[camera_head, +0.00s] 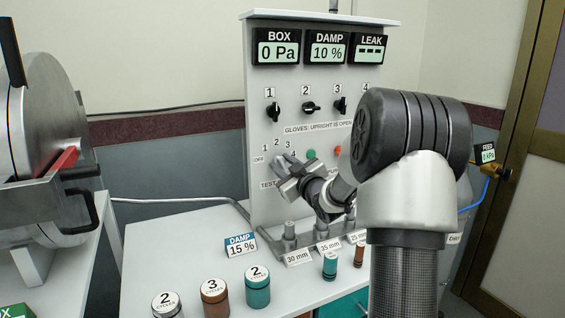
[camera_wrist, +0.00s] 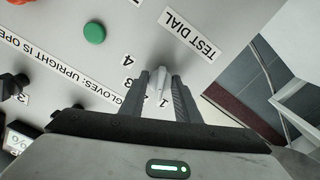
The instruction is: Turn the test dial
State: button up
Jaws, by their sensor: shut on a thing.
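The test dial (camera_head: 278,162) is on the lower left of the upright panel, ringed by the marks OFF, 1, 2, 3 and 4. My gripper (camera_head: 286,168) reaches it from the right and hides part of it. In the wrist view, the pale grey dial (camera_wrist: 162,80) lies between the two dark fingers of my gripper (camera_wrist: 160,76), which are shut on it. The "TEST DIAL" label (camera_wrist: 193,36) is beyond the fingertips. I cannot tell which mark the dial points at.
The panel (camera_head: 262,100) has displays and black glove knobs; knob 2 (camera_head: 311,106) lies sideways, knobs 1 and 3 upright. A green button (camera_head: 311,154) sits right of the dial. Posts and several numbered canisters, including a teal one (camera_head: 258,290), stand on the bench below.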

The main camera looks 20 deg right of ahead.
jog(key=m+p, duration=0.1)
jog(key=m, duration=0.4)
jog(key=shift+f+p, duration=0.1)
jog(key=shift+p, duration=0.3)
dwell(0.4)
jog(key=o, duration=1)
jog(key=shift+o, duration=0.2)
jog(key=s+p, duration=0.1)
jog(key=s, duration=1.6)
jog(key=shift+s+d, duration=0.25)
jog(key=shift+d, duration=0.05)
